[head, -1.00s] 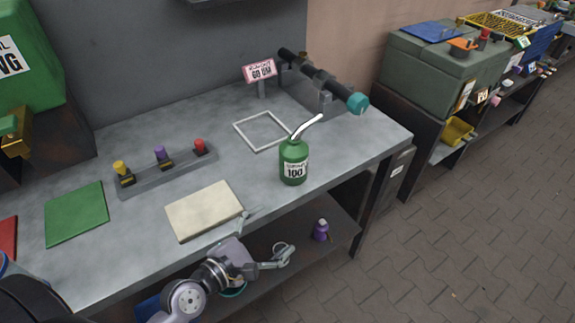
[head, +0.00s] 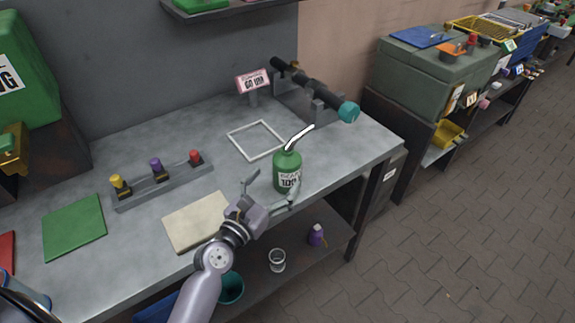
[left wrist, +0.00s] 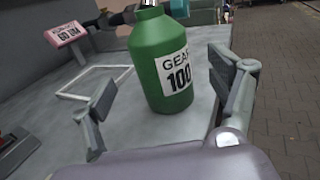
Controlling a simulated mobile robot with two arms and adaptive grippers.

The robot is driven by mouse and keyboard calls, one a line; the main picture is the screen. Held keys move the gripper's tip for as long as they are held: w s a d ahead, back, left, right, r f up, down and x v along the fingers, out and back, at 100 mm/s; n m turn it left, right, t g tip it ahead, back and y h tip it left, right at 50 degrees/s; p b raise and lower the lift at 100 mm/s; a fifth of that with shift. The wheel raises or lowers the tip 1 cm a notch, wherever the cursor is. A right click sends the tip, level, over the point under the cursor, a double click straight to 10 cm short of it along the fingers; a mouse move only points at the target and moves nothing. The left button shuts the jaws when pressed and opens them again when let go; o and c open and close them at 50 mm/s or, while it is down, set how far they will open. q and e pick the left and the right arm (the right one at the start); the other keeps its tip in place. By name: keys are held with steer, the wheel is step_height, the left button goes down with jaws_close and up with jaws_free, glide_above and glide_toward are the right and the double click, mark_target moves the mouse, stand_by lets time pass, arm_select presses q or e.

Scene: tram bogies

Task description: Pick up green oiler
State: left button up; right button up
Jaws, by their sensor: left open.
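The green oiler (head: 287,172) stands upright near the front edge of the grey workbench, with a silver spout tilted to the upper right and a white label. My left gripper (head: 270,188) is just in front of it, open, with one finger on each side of the near approach; a fingertip overlaps the label in the head view. In the left wrist view the oiler (left wrist: 165,65) stands between the two spread fingers, and the left gripper (left wrist: 160,105) shows a gap to it on both sides. The spout is mostly cut off there. My right gripper is not in view.
A white square frame (head: 256,140) lies on the bench behind the oiler. A cream pad (head: 195,222) lies left of the gripper. A dark tube with a teal cap (head: 348,111) rests behind. A rack of colored knobs (head: 160,181) is at left.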

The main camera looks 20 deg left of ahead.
arm_select(q)
steer(key=x, duration=0.6)
steer(key=shift+w+f, duration=0.25)
steer(key=shift+f, duration=0.1)
steer(key=shift+s, duration=0.1)
steer(key=shift+c, duration=0.7)
steer(key=c, duration=1.5)
steer(key=shift+r, duration=0.1)
steer(key=shift+p, duration=0.3)
